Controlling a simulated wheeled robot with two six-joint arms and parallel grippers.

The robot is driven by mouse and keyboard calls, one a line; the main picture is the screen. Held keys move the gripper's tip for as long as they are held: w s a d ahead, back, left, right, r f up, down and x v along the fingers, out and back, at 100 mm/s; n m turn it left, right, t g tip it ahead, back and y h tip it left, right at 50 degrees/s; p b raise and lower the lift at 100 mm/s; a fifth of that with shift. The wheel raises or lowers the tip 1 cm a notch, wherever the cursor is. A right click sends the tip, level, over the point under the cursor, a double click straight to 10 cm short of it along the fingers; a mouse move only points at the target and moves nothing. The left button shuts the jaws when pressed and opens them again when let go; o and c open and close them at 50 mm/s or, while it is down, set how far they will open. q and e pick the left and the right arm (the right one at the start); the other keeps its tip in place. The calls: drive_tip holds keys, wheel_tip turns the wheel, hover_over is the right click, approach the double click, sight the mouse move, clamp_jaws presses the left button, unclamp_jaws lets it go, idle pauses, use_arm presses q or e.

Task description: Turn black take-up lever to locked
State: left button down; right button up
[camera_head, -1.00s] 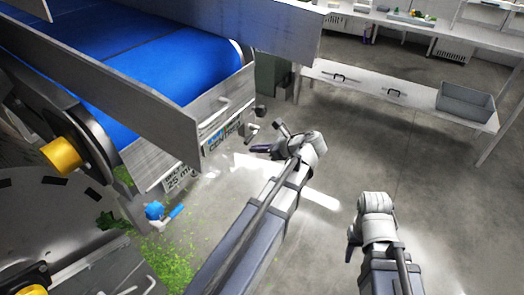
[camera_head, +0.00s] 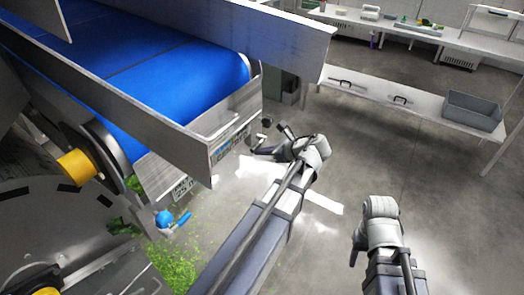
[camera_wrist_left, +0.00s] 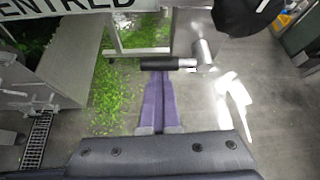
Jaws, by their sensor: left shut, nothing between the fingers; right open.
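The black take-up lever (camera_wrist_left: 168,64) shows in the left wrist view as a black grip lying crosswise on a bright metal hub (camera_wrist_left: 207,55). In the head view it is small, by the conveyor's end, and its exact angle cannot be made out. My left gripper (camera_wrist_left: 157,74) is shut and empty. Its purple fingers end just short of the grip in the picture; whether they touch it I cannot tell. It also shows in the head view (camera_head: 258,151). My right gripper (camera_head: 356,251) is open and empty, low at the right, away from the conveyor.
The conveyor with its blue belt (camera_head: 160,50) fills the upper left. A black knob (camera_wrist_left: 246,15) is close to the lever. A grey bin (camera_head: 473,109) stands on a bench at right.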

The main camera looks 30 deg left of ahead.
use_arm(q)
drive_tip(key=shift+a+r, duration=0.15)
wheel_tip(320, 180, down, 5)
drive_tip(key=d+b, duration=0.1)
drive_tip(key=b, duration=0.4)
drive_tip(key=w+p+v, duration=0.1)
drive_tip(key=p+v, duration=0.4)
drive_tip(key=v, duration=0.5)
drive_tip(key=shift+s+r+p, duration=0.3)
drive_tip(key=shift+p, duration=0.1)
drive_tip(key=shift+d, duration=0.15)
